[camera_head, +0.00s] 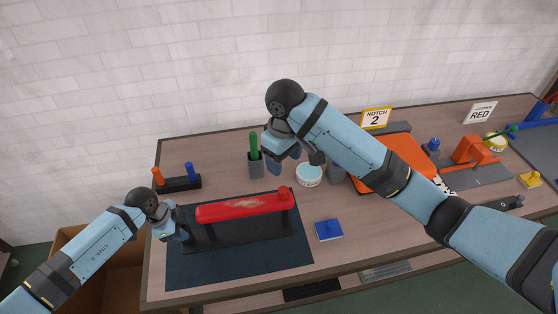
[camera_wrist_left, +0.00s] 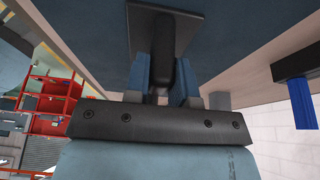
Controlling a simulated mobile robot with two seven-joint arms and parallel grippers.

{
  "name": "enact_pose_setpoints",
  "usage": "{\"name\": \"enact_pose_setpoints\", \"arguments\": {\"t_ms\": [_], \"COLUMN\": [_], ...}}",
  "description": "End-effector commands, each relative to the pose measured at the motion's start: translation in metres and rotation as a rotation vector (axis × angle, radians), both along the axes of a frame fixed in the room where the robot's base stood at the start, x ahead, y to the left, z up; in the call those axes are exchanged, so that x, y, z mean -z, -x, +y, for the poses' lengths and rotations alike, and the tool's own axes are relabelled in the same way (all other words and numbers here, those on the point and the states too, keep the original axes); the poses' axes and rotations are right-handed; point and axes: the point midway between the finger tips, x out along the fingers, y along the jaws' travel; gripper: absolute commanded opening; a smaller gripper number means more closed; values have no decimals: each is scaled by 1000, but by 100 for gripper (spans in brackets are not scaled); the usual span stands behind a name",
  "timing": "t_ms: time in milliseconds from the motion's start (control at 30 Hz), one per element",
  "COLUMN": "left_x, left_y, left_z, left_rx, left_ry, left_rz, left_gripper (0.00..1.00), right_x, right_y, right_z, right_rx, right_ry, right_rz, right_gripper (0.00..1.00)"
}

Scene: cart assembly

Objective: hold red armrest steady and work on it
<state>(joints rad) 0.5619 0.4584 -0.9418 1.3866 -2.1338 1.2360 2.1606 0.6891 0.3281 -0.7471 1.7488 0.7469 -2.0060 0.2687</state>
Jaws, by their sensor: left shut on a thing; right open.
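The red armrest (camera_head: 243,207) lies lengthwise on a black holder (camera_head: 238,233) on a dark blue mat (camera_head: 190,272). A paler patch shows on its top, and a round red knob stands at its right end. My left gripper (camera_head: 180,228) is at the left end of the holder. In the left wrist view its two blue fingers (camera_wrist_left: 160,85) are shut on a black post (camera_wrist_left: 158,75) beneath a black plate (camera_wrist_left: 165,35).
A black rack (camera_head: 180,184) with an orange and a blue handle stands at back left. A round white tin (camera_head: 309,174) is behind the armrest, and a blue block (camera_head: 328,230) to its right. An orange tray (camera_head: 400,155) lies further right, partly behind my right arm.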

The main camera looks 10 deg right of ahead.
Motion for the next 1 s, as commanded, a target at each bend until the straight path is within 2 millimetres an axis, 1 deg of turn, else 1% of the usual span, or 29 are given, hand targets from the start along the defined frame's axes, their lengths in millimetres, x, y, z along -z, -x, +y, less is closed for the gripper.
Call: {"name": "enact_pose_setpoints", "arguments": {"t_ms": [267,300,367,400,433,667,767,867,1000], "left_x": [-1,-1,-1,-1,-1,0,-4,-16,-43], "left_y": [0,0,0,0,0,0,0,-1,-2], "left_z": [0,0,0,0,0,0,2,6,16], "left_rx": [1,1,1,1,0,0,0,-1,1], "left_ry": [1,1,1,1,1,0,0,0,0], "left_rz": [-1,-1,-1,-1,0,0,-1,-3,-4], "left_gripper": [0,28,42,51,53,53,53,53,53], "right_x": [-3,-3,-2,-2,-2,-2,-2,-2,-2], "right_y": [0,0,0,0,0,0,0,0,0], "right_z": [0,0,0,0,0,0,0,0,0], "right_rx": [1,1,1,1,1,1,1,1,1], "right_ry": [1,0,0,0,0,0,0,0,0], "right_rz": [1,0,0,0,0,0,0,0,0], "right_gripper": [61,61,61,61,61,61,61,61,61]}}
